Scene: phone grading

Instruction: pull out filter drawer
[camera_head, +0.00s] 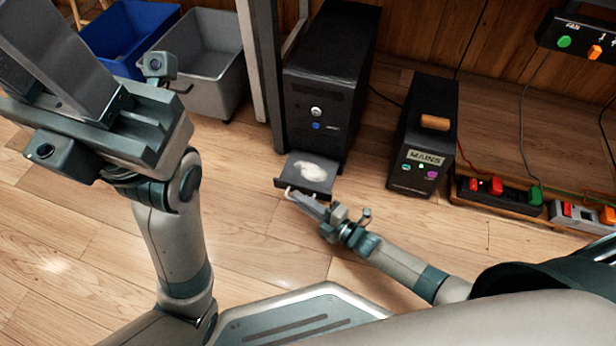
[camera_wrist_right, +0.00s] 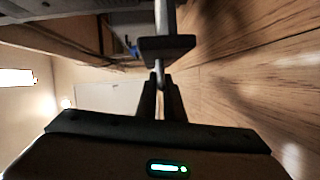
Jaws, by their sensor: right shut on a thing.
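The filter drawer (camera_head: 306,174) sticks out from the bottom front of a tall black cabinet (camera_head: 325,85) in the head view. A pale, whitish patch lies in it. My right gripper (camera_head: 290,194) is at the drawer's front edge, shut on its handle. In the right wrist view the two fingers (camera_wrist_right: 160,88) close on a thin grey bar below a dark block. My left gripper (camera_head: 75,85) is raised at the upper left, large and close to the camera, away from the drawer. Its fingertips run out of the picture, so its opening does not show.
A black box marked MAINS (camera_head: 425,135) stands right of the cabinet. A blue bin (camera_head: 118,38) and a grey bin (camera_head: 222,70) stand to the left. Power strips (camera_head: 500,194) and cables lie at the right. The wooden floor before the drawer is clear apart from my arm.

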